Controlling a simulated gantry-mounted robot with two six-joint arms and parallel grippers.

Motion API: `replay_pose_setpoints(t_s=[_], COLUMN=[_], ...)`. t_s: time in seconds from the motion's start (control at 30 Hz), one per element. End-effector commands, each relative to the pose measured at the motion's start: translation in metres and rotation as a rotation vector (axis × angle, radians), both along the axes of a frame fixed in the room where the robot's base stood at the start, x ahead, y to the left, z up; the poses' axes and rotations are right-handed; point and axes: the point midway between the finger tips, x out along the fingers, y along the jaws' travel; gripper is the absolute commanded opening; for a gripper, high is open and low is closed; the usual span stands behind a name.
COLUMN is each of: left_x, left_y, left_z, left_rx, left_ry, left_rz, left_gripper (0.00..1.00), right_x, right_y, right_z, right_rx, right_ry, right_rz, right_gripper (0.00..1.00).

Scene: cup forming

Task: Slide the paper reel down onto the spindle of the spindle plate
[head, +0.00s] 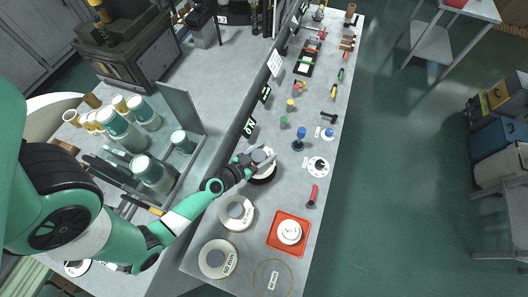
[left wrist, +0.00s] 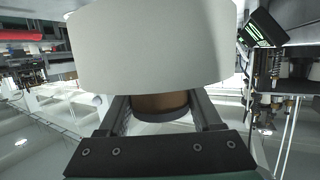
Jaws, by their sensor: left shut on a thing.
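My left gripper (head: 258,157) reaches in from the left over the table. It is shut on the paper reel (head: 266,168), a white roll. In the left wrist view the reel (left wrist: 150,45) fills the upper middle, and its brown core (left wrist: 160,104) shows between the two fingers. A black round base (head: 264,180), which looks like the spindle plate, lies directly below the reel. The reel and gripper cover its middle, so the spindle is hidden. I cannot tell whether the reel touches the plate. My right gripper is not in view.
Cups and canisters stand at left.

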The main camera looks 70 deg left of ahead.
Motion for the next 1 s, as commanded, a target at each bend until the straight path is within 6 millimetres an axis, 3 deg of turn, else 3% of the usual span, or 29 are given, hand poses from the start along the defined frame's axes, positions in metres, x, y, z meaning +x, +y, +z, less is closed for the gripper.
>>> replay_pose_setpoints(t_s=[1.0], left_x=[0.0001], left_y=[0.0003], left_z=[-0.0086], left_rx=[0.001], left_ry=[-0.002], left_rz=[0.001], left_gripper=[0.0], right_x=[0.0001], right_y=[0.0], right_z=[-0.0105], right_rx=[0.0], right_ry=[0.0], right_rz=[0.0], right_gripper=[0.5])
